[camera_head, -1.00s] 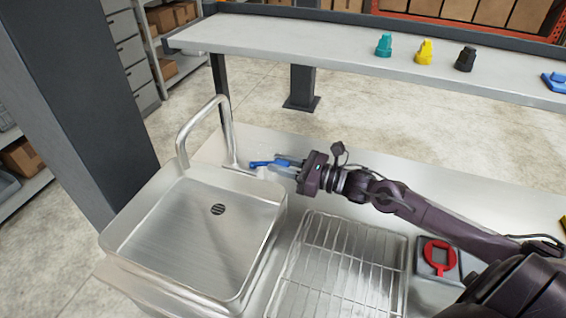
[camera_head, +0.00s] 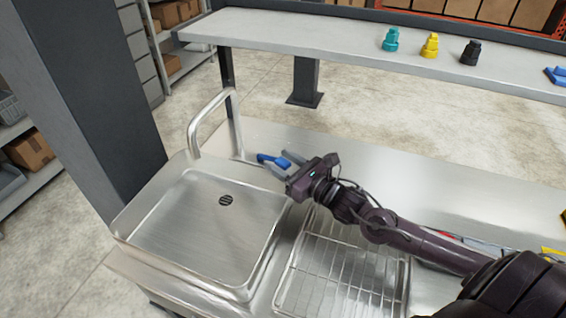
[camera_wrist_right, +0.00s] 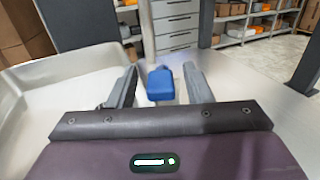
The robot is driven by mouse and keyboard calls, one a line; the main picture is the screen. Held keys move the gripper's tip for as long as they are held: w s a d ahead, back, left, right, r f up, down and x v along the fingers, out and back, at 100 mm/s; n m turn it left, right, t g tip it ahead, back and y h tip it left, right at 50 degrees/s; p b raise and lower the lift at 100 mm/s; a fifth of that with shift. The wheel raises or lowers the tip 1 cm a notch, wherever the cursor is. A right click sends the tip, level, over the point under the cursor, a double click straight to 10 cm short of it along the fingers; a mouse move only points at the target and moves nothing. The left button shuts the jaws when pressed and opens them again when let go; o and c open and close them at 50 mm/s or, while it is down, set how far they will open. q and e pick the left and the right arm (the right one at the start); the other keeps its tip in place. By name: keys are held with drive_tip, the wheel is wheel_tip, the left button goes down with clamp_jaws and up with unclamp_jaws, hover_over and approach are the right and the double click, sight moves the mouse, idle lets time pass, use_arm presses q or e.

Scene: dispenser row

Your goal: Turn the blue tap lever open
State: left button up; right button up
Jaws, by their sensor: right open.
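The blue tap lever (camera_head: 272,160) sits at the base of the curved steel faucet (camera_head: 192,132), at the back right corner of the sink. My right gripper (camera_head: 285,165) is at the lever, its two fingers spread. In the right wrist view the blue lever (camera_wrist_right: 160,84) stands between the open fingers of my right gripper (camera_wrist_right: 160,88), with gaps on both sides. Part of the lever and its mount is hidden by the gripper in the head view. My left gripper is not in view.
The steel sink (camera_head: 205,235) with a drain lies left of the arm. A wire rack (camera_head: 335,275) lies below my right arm. A grey shelf (camera_head: 340,45) behind holds teal, yellow and black fittings. The counter behind the arm is clear.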

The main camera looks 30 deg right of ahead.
drive_tip(key=shift+s+d+f, duration=0.1)
drive_tip(key=shift+s+d, duration=0.15)
drive_tip(key=shift+s, duration=0.25)
drive_tip(key=shift+b+v, duration=0.3)
drive_tip(key=shift+v, duration=3.05)
